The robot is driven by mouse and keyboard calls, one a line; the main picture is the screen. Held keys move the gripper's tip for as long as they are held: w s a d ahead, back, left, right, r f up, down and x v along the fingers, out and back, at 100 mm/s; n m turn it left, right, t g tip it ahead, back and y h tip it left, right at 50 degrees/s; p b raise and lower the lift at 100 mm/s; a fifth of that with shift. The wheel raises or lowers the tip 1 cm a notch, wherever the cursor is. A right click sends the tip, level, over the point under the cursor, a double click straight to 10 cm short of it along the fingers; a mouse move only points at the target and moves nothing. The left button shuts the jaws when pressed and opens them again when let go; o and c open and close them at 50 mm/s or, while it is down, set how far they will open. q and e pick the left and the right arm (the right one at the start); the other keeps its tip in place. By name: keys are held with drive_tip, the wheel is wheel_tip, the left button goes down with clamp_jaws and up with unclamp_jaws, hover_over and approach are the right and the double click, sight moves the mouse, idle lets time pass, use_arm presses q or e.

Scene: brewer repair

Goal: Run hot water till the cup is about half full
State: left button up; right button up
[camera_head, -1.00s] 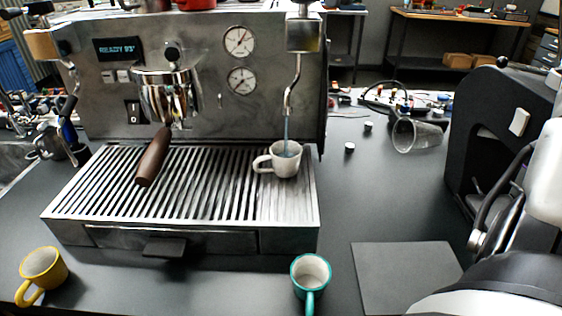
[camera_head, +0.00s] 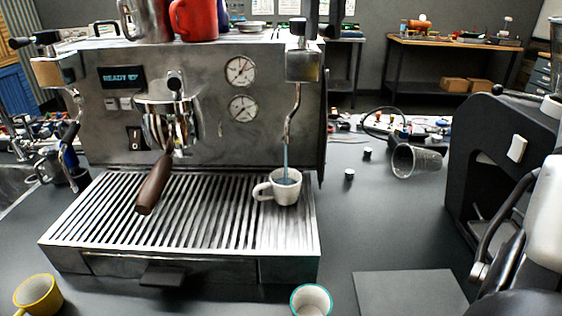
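A white cup (camera_head: 285,188) stands upright at the right end of the machine's slatted drip tray (camera_head: 110,225). A thin bluish stream of water (camera_head: 286,160) runs from the hot-water spout (camera_head: 291,125) into it. Bluish water shows inside the cup; its exact level is hard to read. The spout hangs from a metal block (camera_head: 303,67) with a dark knob (camera_head: 298,28) on top. Dark upright parts beside the knob, cut by the top edge, may be my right gripper (camera_head: 326,30); its opening is unclear. My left gripper is out of view.
A yellow mug (camera_head: 38,294) and a teal-rimmed mug (camera_head: 312,300) stand in front of the machine. A portafilter handle (camera_head: 154,184) juts over the tray. A black grinder (camera_head: 500,140) is at the right. A clear tumbler (camera_head: 415,162) lies on its side.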

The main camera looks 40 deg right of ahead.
drive_tip(key=m, duration=0.1)
drive_tip(key=w+a+m, duration=0.1)
drive_tip(key=m, duration=0.1)
drive_tip(key=a+m, duration=0.1)
drive_tip(key=shift+w+a+m, duration=0.15)
drive_tip(key=shift+a+m, duration=0.1)
drive_tip(key=shift+m, duration=0.15)
drive_tip(key=o, duration=0.4)
drive_tip(key=shift+r, duration=0.1)
wheel_tip(320, 180, up, 7)
idle(0.5)
idle(0.4)
